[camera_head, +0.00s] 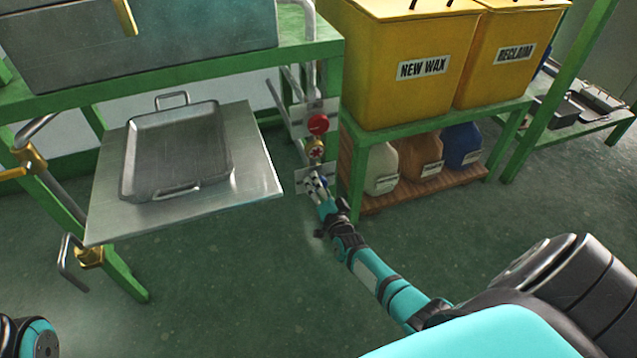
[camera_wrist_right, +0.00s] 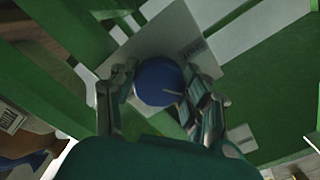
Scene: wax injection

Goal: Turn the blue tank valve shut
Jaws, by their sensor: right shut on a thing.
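The blue valve (camera_wrist_right: 160,82) is a round knob in front of a pale plate (camera_wrist_right: 152,40) with a small label. In the wrist view my right gripper (camera_wrist_right: 161,92) has one finger on each side of the knob, shut on it. In the head view my right gripper (camera_head: 318,184) reaches down to the valve at the lower end of the pipes, and only a bit of blue shows (camera_head: 323,181). A red valve (camera_head: 318,124) and a yellow fitting with a red part (camera_head: 315,148) sit above it. My left gripper is out of view.
A metal shelf (camera_head: 258,170) with a grey tray (camera_head: 205,125) juts out on the left. Yellow bins (camera_head: 385,90) stand on a green rack (camera_head: 355,180) to the right, with several jugs below. The floor in front is clear.

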